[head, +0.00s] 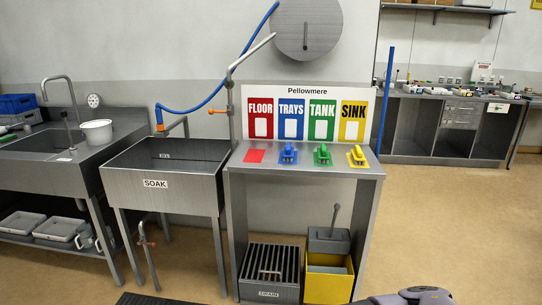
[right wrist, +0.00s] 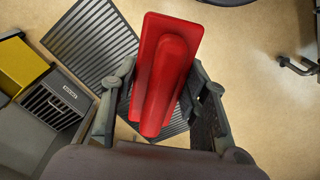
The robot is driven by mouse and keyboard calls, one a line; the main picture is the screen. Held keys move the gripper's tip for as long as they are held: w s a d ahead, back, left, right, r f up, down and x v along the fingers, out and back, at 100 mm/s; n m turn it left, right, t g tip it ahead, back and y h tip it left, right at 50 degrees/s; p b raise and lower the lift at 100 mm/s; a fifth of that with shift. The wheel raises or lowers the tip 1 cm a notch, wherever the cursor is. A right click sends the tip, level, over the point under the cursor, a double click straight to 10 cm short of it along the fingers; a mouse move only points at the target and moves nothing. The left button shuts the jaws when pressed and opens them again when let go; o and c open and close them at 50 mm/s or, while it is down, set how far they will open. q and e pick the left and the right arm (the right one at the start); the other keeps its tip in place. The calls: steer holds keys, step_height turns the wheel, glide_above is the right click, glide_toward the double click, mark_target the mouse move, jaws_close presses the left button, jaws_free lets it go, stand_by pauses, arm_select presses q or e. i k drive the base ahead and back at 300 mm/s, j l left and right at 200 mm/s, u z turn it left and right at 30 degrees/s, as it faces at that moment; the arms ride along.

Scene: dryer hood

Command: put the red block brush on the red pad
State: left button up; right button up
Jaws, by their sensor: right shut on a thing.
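The red block brush (right wrist: 168,72) is in my right gripper (right wrist: 163,92) in the right wrist view, with a finger on each side of it. It is held over the floor, and its far end points up the picture. The red pad (head: 254,156) lies bare at the left end of the grey bench top in the head view, below the FLOOR sign. Only a grey part of my right arm shows at the bottom right of the head view. My left gripper is in neither view.
Blue (head: 288,153), green (head: 323,154) and yellow (head: 357,155) brushes stand on the bench (head: 305,170) right of the red pad. The SOAK sink (head: 165,188) adjoins on the left. A yellow bin (head: 328,284) and DRAIN crate (head: 268,276) sit below. Open floor lies right.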

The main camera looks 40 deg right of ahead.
mark_target(255, 155)
steer(key=i+z, duration=0.45)
steer(key=i+j+z, duration=0.15)
steer(key=i+z, duration=0.25)
